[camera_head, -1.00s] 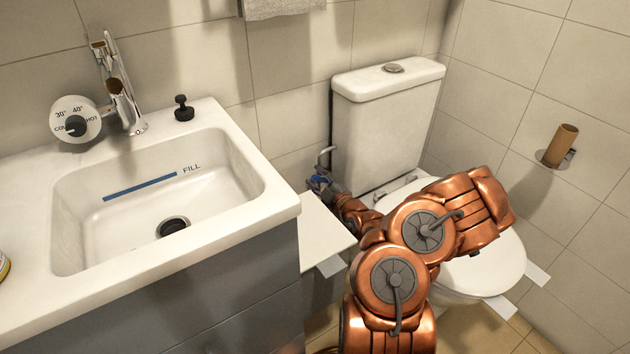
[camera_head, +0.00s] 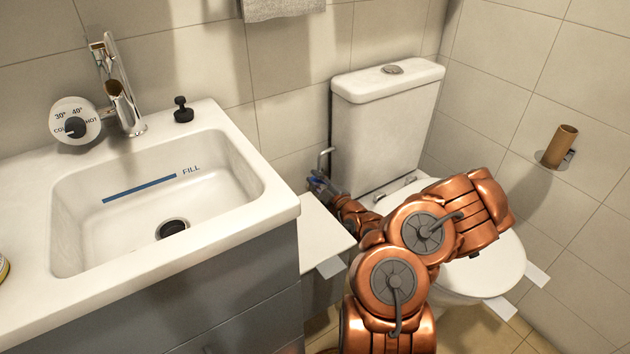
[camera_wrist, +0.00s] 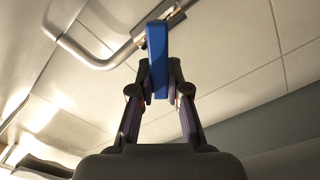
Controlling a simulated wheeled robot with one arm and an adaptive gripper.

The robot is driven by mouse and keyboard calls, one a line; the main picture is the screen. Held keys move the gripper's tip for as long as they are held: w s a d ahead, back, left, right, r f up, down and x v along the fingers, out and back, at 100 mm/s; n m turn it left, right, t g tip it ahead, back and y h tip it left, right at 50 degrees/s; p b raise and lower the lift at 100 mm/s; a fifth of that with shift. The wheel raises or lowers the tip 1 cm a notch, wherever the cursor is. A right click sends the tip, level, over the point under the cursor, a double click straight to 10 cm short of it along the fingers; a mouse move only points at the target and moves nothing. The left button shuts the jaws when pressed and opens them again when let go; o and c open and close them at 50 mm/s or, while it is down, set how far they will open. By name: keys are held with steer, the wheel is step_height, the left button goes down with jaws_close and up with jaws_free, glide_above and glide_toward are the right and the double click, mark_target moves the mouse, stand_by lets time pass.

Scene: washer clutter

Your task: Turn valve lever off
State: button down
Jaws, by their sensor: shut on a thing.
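The valve lever (camera_wrist: 157,55) is a blue bar at the middle of the wrist view. My gripper (camera_wrist: 160,88) has a finger on each side of it and is shut on it. The lever's far end meets a metal valve body (camera_wrist: 172,14) on the wall pipe (camera_wrist: 82,52). In the head view the blue lever is small beside the toilet cistern, with my gripper (camera_head: 320,184) at it. My gripper partly hides the lever there, and its exact angle is hard to tell.
The toilet cistern (camera_head: 384,125) stands just right of the valve. A white panel (camera_head: 322,236) lies below my gripper, beside the sink counter (camera_head: 285,205). A paper roll holder (camera_head: 560,146) is on the right wall.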

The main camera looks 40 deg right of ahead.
steer(key=shift+a+n+p, duration=0.1)
steer(key=shift+n+p, duration=0.3)
steer(key=shift+p, duration=0.2)
steer(key=n+p, duration=0.1)
steer(key=f+n+p, duration=0.1)
steer(key=p, duration=0.1)
steer(key=shift+a+n, duration=0.15)
steer(key=shift+n, duration=0.25)
steer(key=shift+f+n+p, duration=0.4)
steer(key=shift+n+p, duration=0.05)
steer(key=shift+n, duration=0.5)
steer(key=shift+f+n+p, duration=0.4)
steer(key=shift+n+p, duration=0.05)
steer(key=shift+n, duration=0.5)
steer(key=c, duration=1.4)
jaws_free()
steer(key=shift+o, duration=1.4)
